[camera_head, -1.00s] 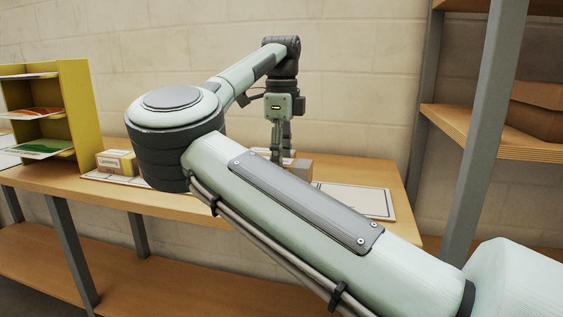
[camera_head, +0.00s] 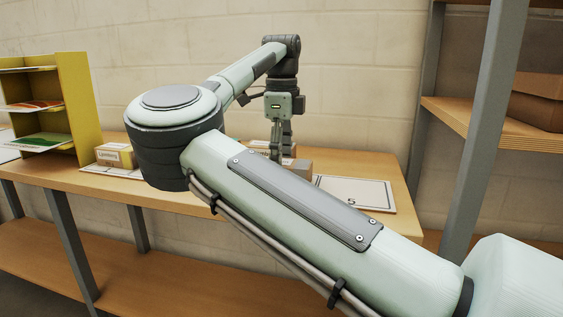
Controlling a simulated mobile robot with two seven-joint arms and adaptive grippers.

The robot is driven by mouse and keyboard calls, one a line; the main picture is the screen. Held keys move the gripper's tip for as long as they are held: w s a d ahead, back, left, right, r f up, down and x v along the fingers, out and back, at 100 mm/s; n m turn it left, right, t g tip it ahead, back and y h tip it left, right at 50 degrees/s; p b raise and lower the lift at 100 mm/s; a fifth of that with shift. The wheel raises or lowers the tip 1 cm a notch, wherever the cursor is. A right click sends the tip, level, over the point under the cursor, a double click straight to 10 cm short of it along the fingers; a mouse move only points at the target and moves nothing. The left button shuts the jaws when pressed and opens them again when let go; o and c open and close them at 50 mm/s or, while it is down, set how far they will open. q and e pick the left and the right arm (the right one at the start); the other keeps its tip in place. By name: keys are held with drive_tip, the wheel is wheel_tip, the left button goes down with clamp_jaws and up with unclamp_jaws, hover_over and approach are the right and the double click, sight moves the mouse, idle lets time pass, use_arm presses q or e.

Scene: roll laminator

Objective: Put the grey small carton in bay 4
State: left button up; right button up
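A small grey-brown carton (camera_head: 303,167) stands on the table, just right of my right gripper and partly behind my forearm. My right gripper (camera_head: 276,155) points down beside it. The forearm hides its lower end, so I cannot tell whether its fingers are open or touch anything. A labelled tan carton (camera_head: 288,148) shows just behind the fingers. A white mat marked 5 (camera_head: 372,192) lies on the table to the right, with nothing visible on it. Bay 4 cannot be identified from its marking. My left gripper is not in view.
A yellow sorter with shelves (camera_head: 75,105) stands at the table's left. A labelled yellow-tan carton (camera_head: 115,154) sits beside it on a white mat (camera_head: 92,168). A rack with a grey post (camera_head: 483,130) and boxes stands at the right. The wooden table's (camera_head: 405,190) right end is clear.

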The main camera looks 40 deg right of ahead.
drive_tip(key=shift+o, duration=0.8)
wheel_tip(320, 180, up, 12)
idle(0.3)
